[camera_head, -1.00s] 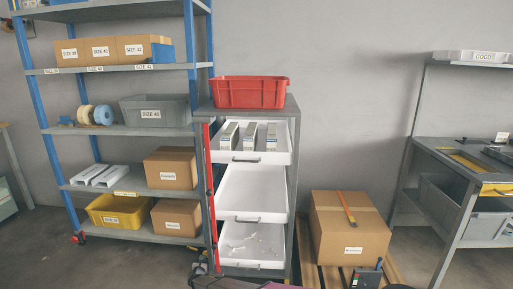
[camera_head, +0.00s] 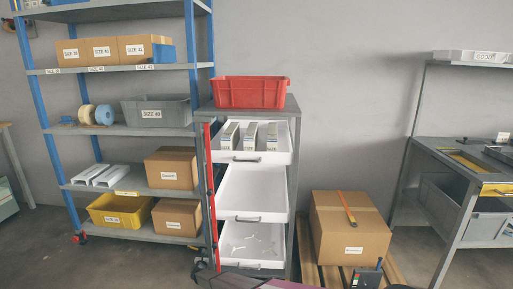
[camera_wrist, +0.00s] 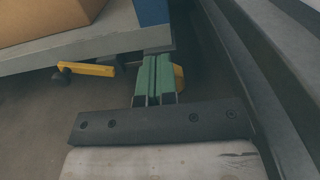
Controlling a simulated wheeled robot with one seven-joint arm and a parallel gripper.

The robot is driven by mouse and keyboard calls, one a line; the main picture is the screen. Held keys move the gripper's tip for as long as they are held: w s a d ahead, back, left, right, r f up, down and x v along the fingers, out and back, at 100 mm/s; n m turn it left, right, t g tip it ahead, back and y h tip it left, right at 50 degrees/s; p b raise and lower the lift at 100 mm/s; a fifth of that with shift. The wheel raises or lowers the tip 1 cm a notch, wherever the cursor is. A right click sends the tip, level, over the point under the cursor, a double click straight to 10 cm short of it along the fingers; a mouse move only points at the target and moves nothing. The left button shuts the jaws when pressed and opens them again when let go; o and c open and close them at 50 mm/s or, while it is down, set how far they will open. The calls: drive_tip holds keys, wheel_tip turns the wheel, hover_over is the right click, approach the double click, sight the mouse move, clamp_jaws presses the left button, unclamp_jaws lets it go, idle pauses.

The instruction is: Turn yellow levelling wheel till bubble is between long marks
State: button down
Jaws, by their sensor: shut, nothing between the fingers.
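My gripper (camera_wrist: 155,82) shows in the wrist view with its two green fingers shut together and nothing between them. A yellow rounded part (camera_wrist: 179,77) shows just right of the fingers, partly hidden behind them; it may be the levelling wheel, and I cannot tell whether the fingers touch it. A long red upright strip (camera_head: 211,185) runs along the left front edge of the drawer cabinet in the head view; it may be a level. No bubble or long marks can be made out in either view.
The grey cabinet (camera_head: 297,180) has three open white drawers and a red crate (camera_head: 252,93) on top. A shelf rack (camera_head: 125,131) stands to its left. A yellow lever (camera_wrist: 90,68) is beneath the shelf edge. A carton (camera_head: 350,229) sits on a pallet at right.

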drive_tip(key=shift+w+a, duration=0.2)
drive_tip(key=shift+w, duration=0.45)
drive_tip(key=shift+w+a, duration=0.2)
drive_tip(key=shift+w, duration=0.4)
drive_tip(key=shift+r, duration=0.3)
drive_tip(key=shift+s, duration=0.15)
drive_tip(key=s, duration=0.7)
